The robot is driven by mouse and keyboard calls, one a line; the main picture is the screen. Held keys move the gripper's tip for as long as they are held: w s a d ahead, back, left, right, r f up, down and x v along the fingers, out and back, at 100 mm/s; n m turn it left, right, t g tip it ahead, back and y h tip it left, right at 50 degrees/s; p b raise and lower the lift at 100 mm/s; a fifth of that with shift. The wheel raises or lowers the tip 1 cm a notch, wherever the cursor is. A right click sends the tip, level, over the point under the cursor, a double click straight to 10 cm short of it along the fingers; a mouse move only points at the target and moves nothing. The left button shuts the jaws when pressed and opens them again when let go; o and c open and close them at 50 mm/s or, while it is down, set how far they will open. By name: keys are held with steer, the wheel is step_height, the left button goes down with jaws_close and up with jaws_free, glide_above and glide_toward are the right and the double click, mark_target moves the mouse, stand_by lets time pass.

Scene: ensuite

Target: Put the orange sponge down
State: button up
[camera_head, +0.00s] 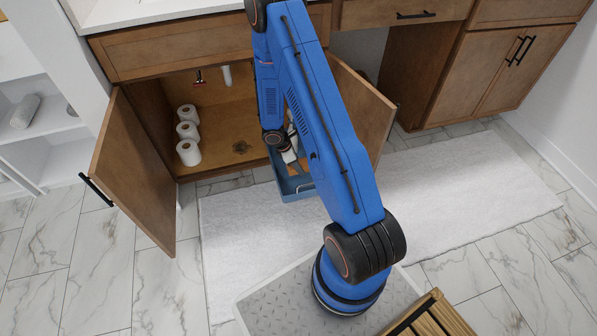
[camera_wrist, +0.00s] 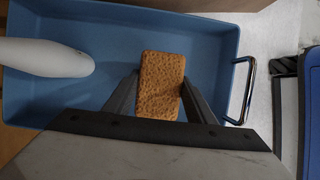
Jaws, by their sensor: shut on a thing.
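The orange sponge (camera_wrist: 161,84) is between the two fingers of my gripper (camera_wrist: 160,98) in the wrist view. My gripper is shut on it. Behind the sponge, in the wrist view, is the blue caddy (camera_wrist: 110,30) with a metal handle at its right end. I cannot tell whether the sponge touches the caddy floor. In the head view the blue caddy (camera_head: 297,190) is at the front of the open cabinet, and my arm hides most of it along with the sponge.
A white bottle-like object (camera_wrist: 45,58) lies in the caddy's left part. Several toilet paper rolls (camera_head: 188,152) stand in the cabinet. Its open left door (camera_head: 135,165) and right door (camera_head: 362,105) flank the opening. A white rug (camera_head: 440,195) covers the floor in front.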

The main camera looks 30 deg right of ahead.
steer(key=shift+f, duration=2.35)
steer(key=shift+f, duration=0.1)
steer(key=o, duration=0.9)
steer(key=shift+o, duration=0.2)
